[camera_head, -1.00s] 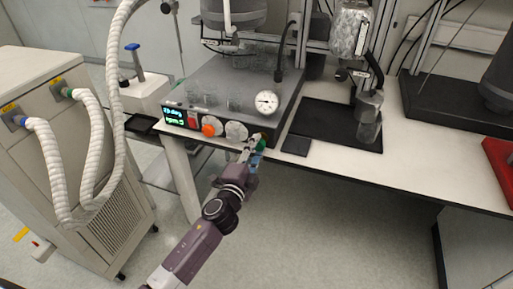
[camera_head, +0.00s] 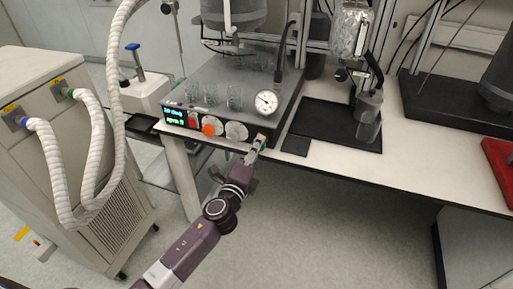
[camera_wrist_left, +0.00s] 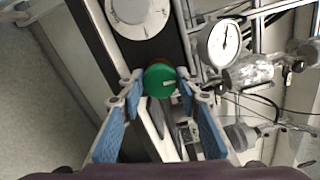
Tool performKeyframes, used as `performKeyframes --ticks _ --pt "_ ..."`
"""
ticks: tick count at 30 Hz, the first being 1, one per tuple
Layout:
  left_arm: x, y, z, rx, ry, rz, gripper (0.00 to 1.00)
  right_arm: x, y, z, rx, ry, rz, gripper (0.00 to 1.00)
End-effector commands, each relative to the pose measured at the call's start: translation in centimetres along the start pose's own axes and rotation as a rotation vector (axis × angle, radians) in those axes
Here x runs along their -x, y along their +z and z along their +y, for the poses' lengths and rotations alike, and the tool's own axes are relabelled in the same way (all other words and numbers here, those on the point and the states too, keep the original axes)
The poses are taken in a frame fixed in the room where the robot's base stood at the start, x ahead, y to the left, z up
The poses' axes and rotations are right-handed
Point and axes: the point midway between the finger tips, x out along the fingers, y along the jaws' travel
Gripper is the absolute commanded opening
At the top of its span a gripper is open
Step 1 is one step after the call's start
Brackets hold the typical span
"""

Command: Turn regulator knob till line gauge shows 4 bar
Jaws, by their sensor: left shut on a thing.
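The green regulator knob (camera_wrist_left: 159,80) has a pale mark on its face and sits at the front right corner of the grey reactor unit. My left gripper (camera_head: 259,143) is shut on it, with a fingertip on either side in the left wrist view (camera_wrist_left: 160,84). In the head view the fingers mostly hide the knob. The round white line gauge (camera_head: 266,103) stands just above the knob on the unit. It also shows in the left wrist view (camera_wrist_left: 223,43), its dark needle pointing roughly toward the top of that picture. Its numbers are too small to read. My right gripper is out of view.
The unit's front panel has a lit display (camera_head: 174,117), an orange knob (camera_head: 211,127) and a pale round dial (camera_head: 236,131) left of the gripper. A small black pad (camera_head: 295,145) lies to the right on the white bench. Open floor lies below.

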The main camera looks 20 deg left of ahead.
Motion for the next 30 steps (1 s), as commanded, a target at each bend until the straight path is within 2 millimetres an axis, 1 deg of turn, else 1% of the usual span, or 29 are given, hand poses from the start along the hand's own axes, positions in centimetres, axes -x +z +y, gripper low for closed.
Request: performKeyframes --ticks 9,10,14,15,20,22,24,26,29,30 --pt "0.0 -0.1 0.1 0.000 0.001 0.002 0.07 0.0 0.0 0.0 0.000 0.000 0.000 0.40" --pt "0.0 -0.1 0.1 0.000 0.001 0.002 0.33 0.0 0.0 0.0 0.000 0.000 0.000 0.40" --pt "0.0 -0.1 0.1 0.000 0.001 0.002 0.48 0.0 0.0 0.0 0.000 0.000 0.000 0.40" --pt "0.0 -0.1 0.1 0.000 0.001 0.002 0.49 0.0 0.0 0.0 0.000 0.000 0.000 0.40" --pt "0.0 -0.1 0.1 0.001 0.001 0.001 0.49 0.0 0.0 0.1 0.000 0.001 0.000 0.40" --pt "0.1 -0.1 0.1 0.001 0.001 0.001 0.49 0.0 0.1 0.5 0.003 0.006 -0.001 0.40" --pt "0.3 -0.1 0.1 0.001 0.001 0.001 0.49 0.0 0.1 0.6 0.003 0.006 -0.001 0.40" --pt "0.9 -0.1 0.1 0.001 0.002 0.001 0.49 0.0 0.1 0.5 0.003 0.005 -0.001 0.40" --pt "2.4 -0.1 0.2 0.000 0.003 0.002 0.49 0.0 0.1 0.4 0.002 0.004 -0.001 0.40" --pt "3.2 -0.1 0.2 0.001 0.003 0.002 0.49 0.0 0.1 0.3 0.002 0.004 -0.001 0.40"
